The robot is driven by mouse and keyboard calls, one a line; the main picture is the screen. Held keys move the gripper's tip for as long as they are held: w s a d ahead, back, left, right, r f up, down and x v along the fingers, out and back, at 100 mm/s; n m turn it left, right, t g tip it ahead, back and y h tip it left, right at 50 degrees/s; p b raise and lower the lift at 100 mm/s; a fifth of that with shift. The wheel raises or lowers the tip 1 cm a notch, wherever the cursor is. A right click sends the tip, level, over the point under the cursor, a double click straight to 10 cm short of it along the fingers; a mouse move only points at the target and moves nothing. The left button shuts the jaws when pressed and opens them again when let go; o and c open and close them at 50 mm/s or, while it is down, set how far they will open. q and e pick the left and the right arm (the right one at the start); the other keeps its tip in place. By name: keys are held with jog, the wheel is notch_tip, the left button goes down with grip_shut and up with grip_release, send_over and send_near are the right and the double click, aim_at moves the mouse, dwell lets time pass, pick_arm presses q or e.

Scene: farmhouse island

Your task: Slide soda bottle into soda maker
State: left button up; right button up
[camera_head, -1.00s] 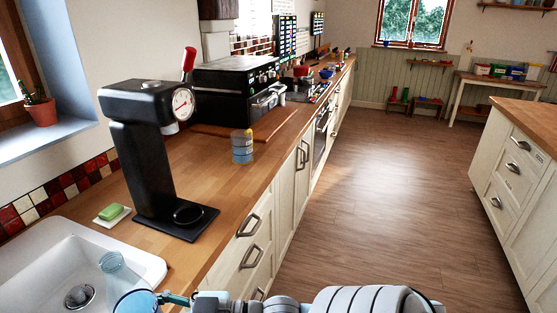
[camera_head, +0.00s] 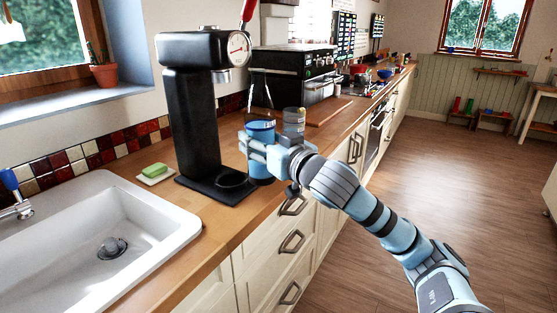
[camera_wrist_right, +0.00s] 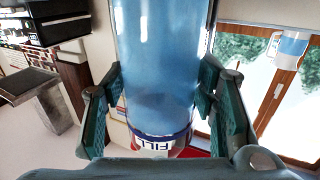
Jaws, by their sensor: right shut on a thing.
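The black soda maker (camera_head: 190,115) stands on the wooden counter, with a round gauge and red lever at its top and a flat base below. My right gripper (camera_head: 258,150) is shut around the soda bottle (camera_head: 261,131), which has a clear neck and a blue lower part. The bottle is upright, just right of the soda maker and apart from its spout in the picture. In the right wrist view the bottle (camera_wrist_right: 158,70) fills the middle between both fingers (camera_wrist_right: 158,100), with a printed band at its lower end. My left gripper is out of view.
A small canister (camera_head: 294,120) stands on the counter behind the bottle. A black oven (camera_head: 285,62) stands farther back. Floor at right is clear.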

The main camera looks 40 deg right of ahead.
jog(key=d+h, duration=0.1)
jog(key=d+m, duration=0.1)
jog(key=d, duration=0.1)
jog(key=d+f+h, duration=0.1)
jog(key=shift+s+d+m+g+h, duration=0.2)
jog(key=shift+d+m+g+h, duration=0.1)
jog(key=shift+m, duration=0.1)
jog(key=shift+a, duration=0.1)
